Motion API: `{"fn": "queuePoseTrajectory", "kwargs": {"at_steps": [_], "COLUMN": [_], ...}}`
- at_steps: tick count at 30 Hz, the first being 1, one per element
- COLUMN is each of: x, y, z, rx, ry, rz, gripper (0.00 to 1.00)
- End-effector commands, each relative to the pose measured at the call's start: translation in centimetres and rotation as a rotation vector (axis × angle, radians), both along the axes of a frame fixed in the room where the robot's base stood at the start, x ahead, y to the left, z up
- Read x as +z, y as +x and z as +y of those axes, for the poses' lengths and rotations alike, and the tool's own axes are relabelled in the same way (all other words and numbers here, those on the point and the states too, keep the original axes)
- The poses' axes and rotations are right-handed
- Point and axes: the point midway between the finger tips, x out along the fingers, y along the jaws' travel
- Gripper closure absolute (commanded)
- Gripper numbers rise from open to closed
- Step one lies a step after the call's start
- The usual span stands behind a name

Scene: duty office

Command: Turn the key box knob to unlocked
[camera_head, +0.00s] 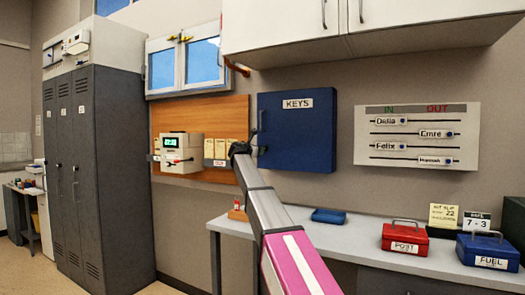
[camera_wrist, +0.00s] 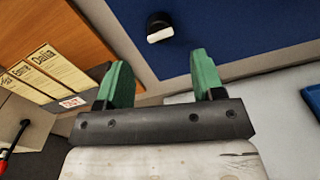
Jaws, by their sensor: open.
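The key box (camera_head: 300,135) is a blue wall cabinet labelled KEYS, with its door shut. It also shows as a blue surface in the wrist view (camera_wrist: 240,30). The knob (camera_wrist: 160,27) is a short black cylinder with a pale bar on its face, near the door's left edge. In the head view a small dark shape at that edge, beside my gripper, seems to be the knob; its setting is unreadable. My gripper (camera_wrist: 158,65) has two green fingers spread apart with nothing between them. The knob lies beyond the fingertips, roughly centred between them and apart from both.
A wooden board (camera_head: 228,118) with name cards and a time clock (camera_head: 181,150) is left of the box. An IN/OUT board (camera_head: 416,136) hangs at right. The desk (camera_head: 350,238) below holds a blue tray (camera_head: 328,216), red POST box (camera_head: 404,237) and blue FUEL box (camera_head: 488,250).

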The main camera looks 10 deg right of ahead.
Motion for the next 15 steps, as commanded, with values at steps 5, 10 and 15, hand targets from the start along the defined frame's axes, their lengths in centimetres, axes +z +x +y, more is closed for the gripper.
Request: {"fn": "queuePoseTrajectory", "kwargs": {"at_steps": [5,10,15], "x": [0.1,0.1,0.0], "y": [3.0,5.0,5.9], "z": [-1.9,-3.5,-4.2], "rx": [-0.001,-0.001,0.0], "ry": [0.002,0.002,0.002], "rz": [0.0,0.0,0.0], "gripper": [0.38,0.38,0.38]}}
